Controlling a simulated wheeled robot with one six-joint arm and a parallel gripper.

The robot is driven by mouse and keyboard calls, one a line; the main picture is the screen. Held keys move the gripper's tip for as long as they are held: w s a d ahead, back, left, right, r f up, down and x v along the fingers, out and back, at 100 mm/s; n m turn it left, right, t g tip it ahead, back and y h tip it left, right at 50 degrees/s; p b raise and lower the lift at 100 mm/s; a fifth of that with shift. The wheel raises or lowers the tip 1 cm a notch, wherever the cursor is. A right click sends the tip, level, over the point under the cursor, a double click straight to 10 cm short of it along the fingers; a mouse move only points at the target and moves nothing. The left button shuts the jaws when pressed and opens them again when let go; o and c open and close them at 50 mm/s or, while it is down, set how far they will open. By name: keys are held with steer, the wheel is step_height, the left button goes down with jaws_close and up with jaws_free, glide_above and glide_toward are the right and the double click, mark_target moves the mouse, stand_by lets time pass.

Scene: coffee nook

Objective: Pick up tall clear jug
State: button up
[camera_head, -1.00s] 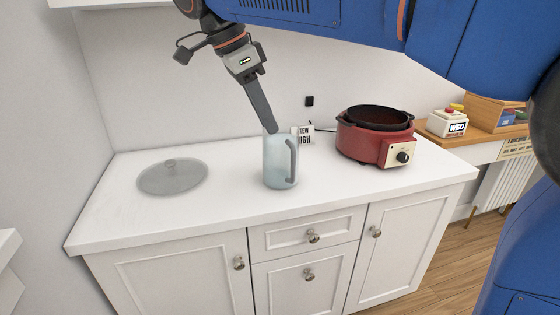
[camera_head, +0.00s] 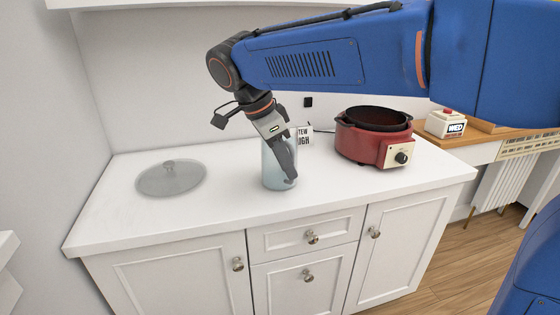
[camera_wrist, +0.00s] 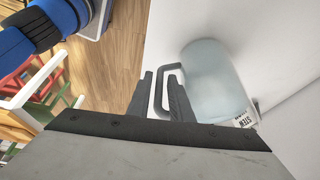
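The tall clear jug (camera_head: 273,178) stands upright on the white counter, pale bluish and see-through. In the wrist view the jug (camera_wrist: 212,82) shows from above, with its grey handle (camera_wrist: 160,92) on the left side. My gripper (camera_head: 290,176) points down in front of the jug at its handle side and hides most of the handle. In the wrist view my gripper (camera_wrist: 161,85) is open, its two dark fingers apart, one on either side of the handle. Whether a finger touches the handle I cannot tell.
A round glass lid (camera_head: 171,179) lies on the counter (camera_head: 215,205) at the left. A red cooker (camera_head: 372,145) with a dark pot stands to the right. A small white sign (camera_head: 304,135) with dark letters is close behind the jug. The counter between lid and jug is clear.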

steer(key=shift+x, duration=0.9)
jaws_close()
stand_by(0.8)
